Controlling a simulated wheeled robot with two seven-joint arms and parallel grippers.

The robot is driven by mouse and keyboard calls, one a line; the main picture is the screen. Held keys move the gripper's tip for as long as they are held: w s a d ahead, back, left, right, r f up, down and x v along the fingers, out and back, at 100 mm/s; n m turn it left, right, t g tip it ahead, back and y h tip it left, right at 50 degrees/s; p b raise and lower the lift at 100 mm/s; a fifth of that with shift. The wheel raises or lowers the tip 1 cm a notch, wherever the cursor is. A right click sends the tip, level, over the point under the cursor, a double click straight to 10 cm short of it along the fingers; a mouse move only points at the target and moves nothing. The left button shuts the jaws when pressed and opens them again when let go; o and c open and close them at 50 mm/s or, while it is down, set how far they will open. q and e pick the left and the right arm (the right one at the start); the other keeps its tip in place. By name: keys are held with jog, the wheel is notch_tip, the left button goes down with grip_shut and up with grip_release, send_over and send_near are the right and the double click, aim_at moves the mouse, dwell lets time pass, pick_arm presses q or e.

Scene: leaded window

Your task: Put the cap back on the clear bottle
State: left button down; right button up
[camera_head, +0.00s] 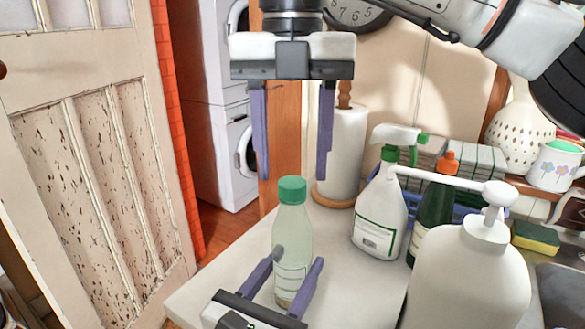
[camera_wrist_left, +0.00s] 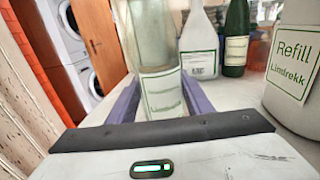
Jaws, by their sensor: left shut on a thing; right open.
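The clear bottle (camera_head: 292,238) stands upright on the pale counter, with a green cap (camera_head: 292,190) sitting on its top. My left gripper (camera_head: 290,268) is shut around the bottle's lower body; the bottle also shows between its fingers in the left wrist view (camera_wrist_left: 162,85). My right gripper (camera_head: 293,165) is open, pointing down, directly above the cap. Its purple fingers are spread wide to either side with a gap between the fingertips and the cap. Whether the cap is threaded tight cannot be seen.
A white spray bottle (camera_head: 380,215), a dark green bottle (camera_head: 432,212) and a large white pump bottle (camera_head: 470,275) stand to the right. A paper towel roll (camera_head: 346,150) is behind. The counter (camera_head: 225,285) is bare left of the bottle.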

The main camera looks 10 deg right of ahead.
jog(key=shift+r, duration=1.15)
jog(key=n, duration=0.3)
jog(key=shift+r+n, duration=0.4)
jog(key=n, duration=0.2)
jog(key=r+n, duration=0.1)
jog(key=n, duration=0.4)
jog(key=shift+r+n, duration=0.35)
jog(key=shift+n, duration=0.05)
jog(key=n, duration=0.2)
jog(key=r+n, duration=0.1)
jog(key=n, duration=0.1)
jog(key=shift+n, duration=0.4)
jog(key=shift+f, duration=0.1)
jog(key=shift+f, duration=3.95)
